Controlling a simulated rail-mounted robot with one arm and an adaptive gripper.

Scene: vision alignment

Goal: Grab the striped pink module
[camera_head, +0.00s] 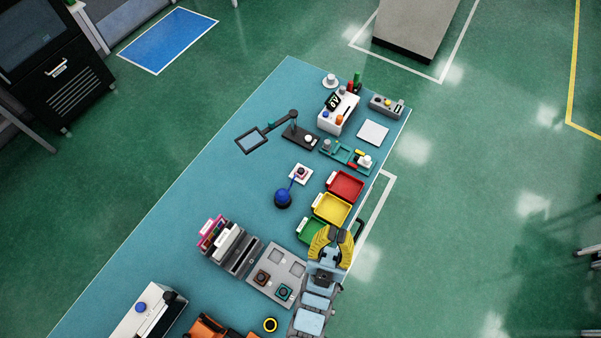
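A pink-edged module (208,231) stands at the upper left end of a dark grey slotted rack (248,259) on the blue table. Its face is small, and I cannot make out stripes clearly. White modules (229,241) stand beside it in the same rack. My gripper (338,231), with yellow fingers, is to the right of the rack, over the table's right side near the green tray. It is well apart from the pink module.
A grey plate (262,258) with square recesses and small modules lies between rack and arm. Red (345,185), yellow (332,208) and green (309,230) trays line the right edge. A blue ball-topped device (283,199) stands mid-table. The table's left side (190,205) is clear.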

